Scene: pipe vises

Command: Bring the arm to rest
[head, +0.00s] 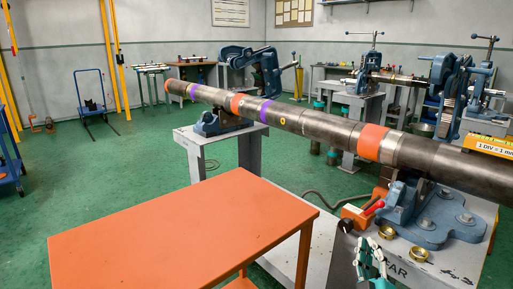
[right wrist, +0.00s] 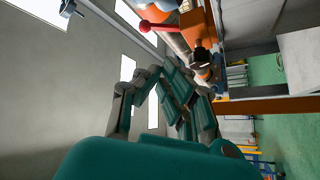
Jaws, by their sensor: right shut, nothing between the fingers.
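My right gripper (head: 371,262) is at the bottom right of the head view, low beside the front vise stand and right of the orange table. It is teal and grey, and its fingers are shut with nothing between them. The right wrist view also shows the gripper (right wrist: 172,82), with its teal fingers folded together in front of a grey wall. My left gripper is in neither view.
An orange table (head: 170,235) fills the front left. A long steel pipe (head: 325,127) with coloured bands rests on blue vises, the nearer vise (head: 432,215) close behind my right gripper. Green floor at left is open.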

